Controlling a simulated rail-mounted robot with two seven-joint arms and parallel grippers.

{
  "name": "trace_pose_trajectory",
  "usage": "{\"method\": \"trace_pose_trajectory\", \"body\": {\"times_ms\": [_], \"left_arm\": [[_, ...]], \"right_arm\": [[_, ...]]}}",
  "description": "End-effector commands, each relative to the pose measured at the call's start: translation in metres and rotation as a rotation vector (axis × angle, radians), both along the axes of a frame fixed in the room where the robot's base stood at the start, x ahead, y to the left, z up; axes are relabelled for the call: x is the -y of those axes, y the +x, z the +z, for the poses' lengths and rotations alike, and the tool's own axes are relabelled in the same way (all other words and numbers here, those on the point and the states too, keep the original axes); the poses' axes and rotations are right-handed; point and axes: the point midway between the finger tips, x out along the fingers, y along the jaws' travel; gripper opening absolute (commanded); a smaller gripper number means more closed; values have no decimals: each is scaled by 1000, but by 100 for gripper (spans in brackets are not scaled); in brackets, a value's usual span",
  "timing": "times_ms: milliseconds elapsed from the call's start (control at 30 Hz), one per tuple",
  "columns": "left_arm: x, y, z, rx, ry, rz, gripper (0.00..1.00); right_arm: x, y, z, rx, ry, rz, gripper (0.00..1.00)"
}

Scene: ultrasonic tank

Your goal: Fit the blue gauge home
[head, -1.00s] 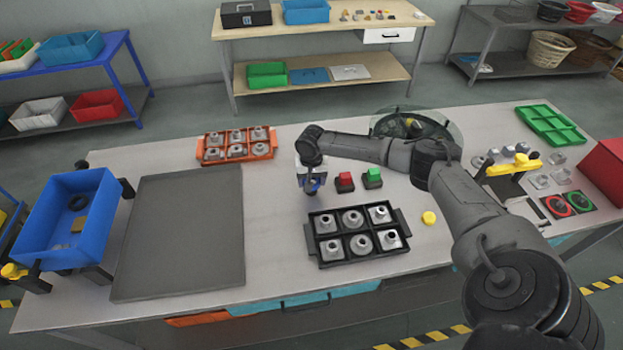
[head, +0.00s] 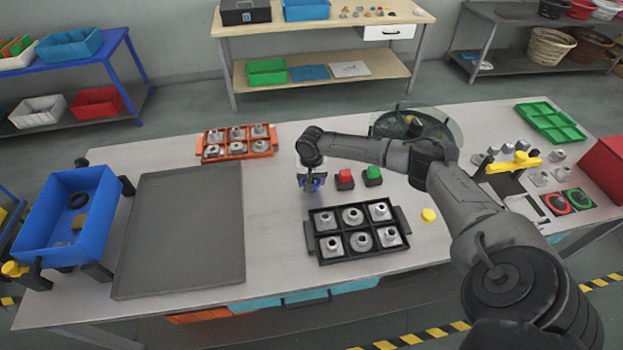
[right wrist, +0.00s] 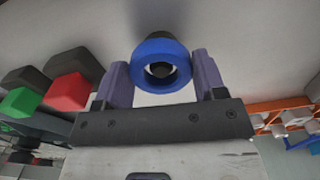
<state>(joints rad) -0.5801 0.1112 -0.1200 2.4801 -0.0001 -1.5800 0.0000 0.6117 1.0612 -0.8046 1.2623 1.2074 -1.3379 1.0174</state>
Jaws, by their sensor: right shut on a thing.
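The blue gauge (right wrist: 161,64) shows in the right wrist view as a thick blue ring with a dark centre. My right gripper (right wrist: 162,78) is shut on it, with one finger on each side. In the head view my right gripper (head: 312,186) points down at the table, left of the red block and behind the black tray. Only a small bit of the blue gauge (head: 314,184) shows there. I cannot tell whether it touches the table or a seat, as the gripper hides the spot. My left gripper is not in view.
A red block (head: 345,176) and a green block (head: 373,173) on dark bases stand just right of the gripper. A black tray (head: 314,244) of metal parts lies in front, an orange tray (head: 207,152) behind left. A grey mat (head: 185,230) lies bare on the left.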

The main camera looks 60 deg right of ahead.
Motion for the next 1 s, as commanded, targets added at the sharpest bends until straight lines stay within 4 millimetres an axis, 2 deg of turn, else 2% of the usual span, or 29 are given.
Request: {"method": "trace_pose_trajectory", "body": {"times_ms": [1000], "left_arm": [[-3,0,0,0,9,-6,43]], "right_arm": [[0,0,-12,1,-1,0,33]]}}
